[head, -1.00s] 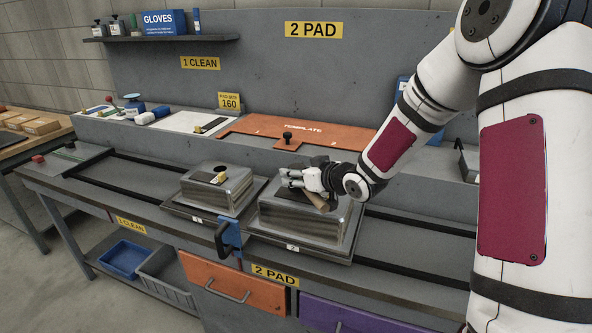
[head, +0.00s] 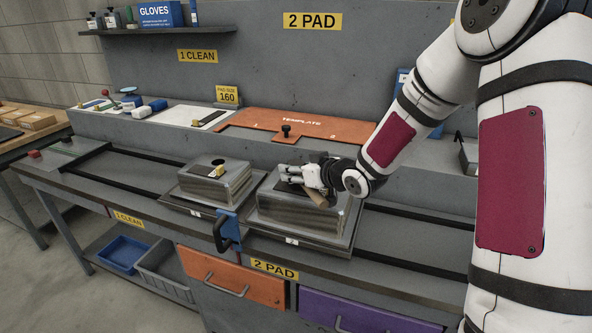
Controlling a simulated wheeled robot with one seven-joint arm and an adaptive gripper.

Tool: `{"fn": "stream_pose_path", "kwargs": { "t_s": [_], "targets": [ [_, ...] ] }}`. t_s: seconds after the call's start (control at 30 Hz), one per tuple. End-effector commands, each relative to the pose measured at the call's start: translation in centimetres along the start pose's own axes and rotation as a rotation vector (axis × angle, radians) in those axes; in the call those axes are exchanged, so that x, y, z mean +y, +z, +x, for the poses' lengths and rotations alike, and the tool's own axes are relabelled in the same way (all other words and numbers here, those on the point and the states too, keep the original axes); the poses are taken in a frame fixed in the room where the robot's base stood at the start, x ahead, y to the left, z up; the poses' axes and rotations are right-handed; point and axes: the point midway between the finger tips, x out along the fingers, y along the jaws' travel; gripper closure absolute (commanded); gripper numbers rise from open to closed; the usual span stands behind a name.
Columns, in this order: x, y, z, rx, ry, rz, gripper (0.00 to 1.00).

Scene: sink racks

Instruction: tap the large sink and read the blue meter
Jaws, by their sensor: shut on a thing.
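The large sink (head: 290,222) is a grey finned metal block on a dark plate labelled 2, right of a smaller sink (head: 213,190) with a dark round spot on top. My gripper (head: 293,174) is low over the top of the large sink, its light fingers pointing left. It is shut on a tan, wood-like tool (head: 316,197), mostly hidden by the fingers. I cannot tell whether the tool touches the sink. A blue item (head: 402,79) shows partly behind my arm; I cannot tell whether it is the blue meter, and no reading is legible.
An orange template plate (head: 300,129) with a black knob lies on the ledge behind. A blue block with a black handle (head: 228,230) is at the bench's front edge. Dark rails (head: 420,231) run along the bench. An orange drawer (head: 232,277) is below.

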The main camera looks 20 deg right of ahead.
Motion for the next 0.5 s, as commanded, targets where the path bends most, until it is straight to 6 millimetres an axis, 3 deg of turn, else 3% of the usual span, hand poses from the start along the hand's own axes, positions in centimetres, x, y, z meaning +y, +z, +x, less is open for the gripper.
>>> {"fn": "stream_pose_path", "kwargs": {
  "t_s": [0.5],
  "targets": [
    [0.01, 0.46, 0.24, 0.001, 0.000, 0.000, 1.00]
  ]
}}
